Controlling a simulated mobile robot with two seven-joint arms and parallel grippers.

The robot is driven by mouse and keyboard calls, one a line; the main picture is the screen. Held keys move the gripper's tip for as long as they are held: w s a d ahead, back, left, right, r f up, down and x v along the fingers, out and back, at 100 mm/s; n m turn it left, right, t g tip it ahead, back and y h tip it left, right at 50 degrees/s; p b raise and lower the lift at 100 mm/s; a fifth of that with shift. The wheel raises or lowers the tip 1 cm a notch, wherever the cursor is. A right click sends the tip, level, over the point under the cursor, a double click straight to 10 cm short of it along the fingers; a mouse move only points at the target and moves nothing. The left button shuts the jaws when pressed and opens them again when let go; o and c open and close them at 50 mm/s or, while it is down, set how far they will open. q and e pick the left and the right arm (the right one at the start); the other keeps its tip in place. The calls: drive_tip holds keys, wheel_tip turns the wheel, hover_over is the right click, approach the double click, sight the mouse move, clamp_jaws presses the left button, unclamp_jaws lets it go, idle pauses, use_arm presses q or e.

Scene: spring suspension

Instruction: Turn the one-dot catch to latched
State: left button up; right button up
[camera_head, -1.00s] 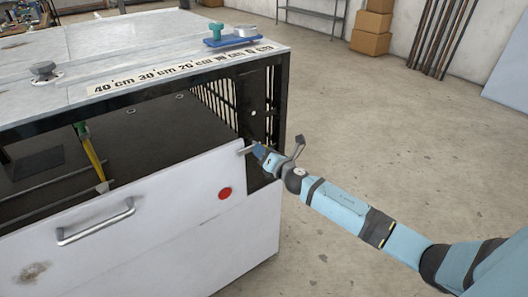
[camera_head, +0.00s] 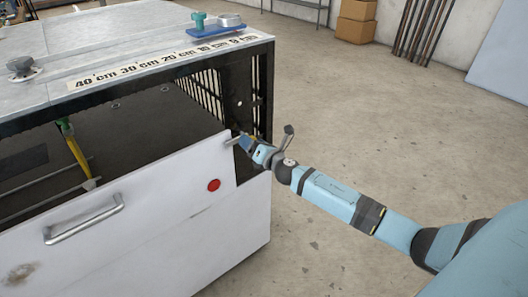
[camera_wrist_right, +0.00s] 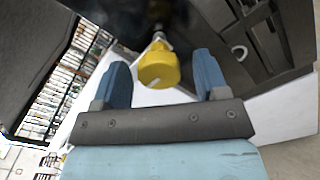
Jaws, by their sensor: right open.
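A yellow knob (camera_wrist_right: 160,68) on a thin stem shows in the right wrist view, in the gap between my right gripper's fingers; it looks like the catch. A small yellow bit shows behind the right gripper in the head view. My right gripper (camera_wrist_right: 162,76) is open, with a blue finger on each side of the knob, and I see no clear contact. In the head view the right gripper (camera_head: 246,144) is at the upper right corner of the white front panel (camera_head: 160,185). I cannot make out the dot marking or the catch's turn position. My left gripper is out of view.
The panel carries a bar handle (camera_head: 84,221) and a red disc (camera_head: 214,185). A blue tray (camera_head: 214,30) and a printed centimetre strip (camera_head: 160,60) are on the bench top. A dark frame post (camera_head: 266,90) stands close behind the gripper. The floor at right is clear.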

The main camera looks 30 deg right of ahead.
drive_tip(key=s+d, duration=0.1)
drive_tip(key=s, duration=1.2)
